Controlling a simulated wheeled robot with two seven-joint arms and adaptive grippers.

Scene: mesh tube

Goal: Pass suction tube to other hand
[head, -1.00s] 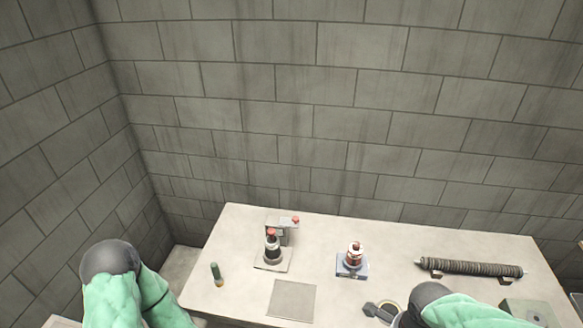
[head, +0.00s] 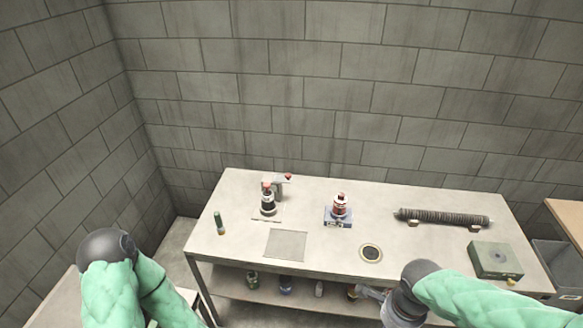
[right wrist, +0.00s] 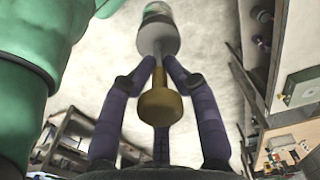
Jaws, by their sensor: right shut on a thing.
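My right gripper (right wrist: 158,72) is shut on the suction tube, as the right wrist view shows. The tube has a brass-coloured round end (right wrist: 160,105) between the fingers, and a pale grey flared part with a clear glassy top (right wrist: 157,28) beyond the fingertips.
A lower shelf (head: 300,290) holds small items.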

